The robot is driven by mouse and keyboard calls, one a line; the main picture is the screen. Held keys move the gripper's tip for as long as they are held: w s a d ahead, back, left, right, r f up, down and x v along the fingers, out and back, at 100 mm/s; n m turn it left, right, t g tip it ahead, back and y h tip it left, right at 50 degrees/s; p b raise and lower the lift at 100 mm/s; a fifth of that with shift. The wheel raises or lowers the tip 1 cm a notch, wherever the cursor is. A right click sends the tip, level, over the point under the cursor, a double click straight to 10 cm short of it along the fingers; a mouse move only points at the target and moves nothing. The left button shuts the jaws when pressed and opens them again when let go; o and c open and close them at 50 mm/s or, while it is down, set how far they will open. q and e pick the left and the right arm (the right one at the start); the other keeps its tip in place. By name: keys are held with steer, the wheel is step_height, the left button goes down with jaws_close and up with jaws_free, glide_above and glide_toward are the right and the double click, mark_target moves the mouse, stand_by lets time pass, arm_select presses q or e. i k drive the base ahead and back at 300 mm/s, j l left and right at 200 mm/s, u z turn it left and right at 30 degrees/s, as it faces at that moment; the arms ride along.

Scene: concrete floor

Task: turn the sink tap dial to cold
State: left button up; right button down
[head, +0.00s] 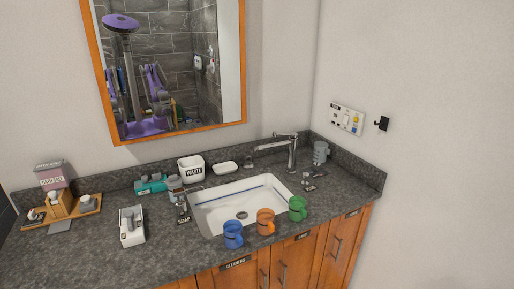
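The chrome sink tap (291,152) stands at the back right of the sink, its spout reaching left over the basin. The white rectangular sink (212,220) is set into the dark stone counter. A small grey knob-like part (306,178) with dark labels sits on the counter right of the basin; it may be the dial, but its setting is too small to read. Neither of my grippers is in direct view.
Blue (233,235), orange (265,222) and green (297,208) mugs line the sink's front edge. A mirror (172,62) reflects my purple body. A wall panel (346,119) hangs right.

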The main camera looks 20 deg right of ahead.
mark_target(316, 166)
steer(key=z, duration=1.2)
steer(key=i+l+u, duration=0.1)
steer(key=u, duration=0.35)
steer(key=i+l+u, duration=0.1)
steer(key=l+u, duration=0.15)
steer(key=u, duration=0.2)
steer(key=l+u, duration=0.2)
steer(key=u, duration=0.25)
steer(key=i+l+u, duration=0.2)
steer(key=l, duration=0.3)
steer(key=l+u, duration=0.25)
steer(key=l, duration=0.8)
steer(key=i+l, duration=0.1)
steer(key=l, duration=0.45)
steer(key=i+l, duration=0.3)
steer(key=l+u, duration=0.05)
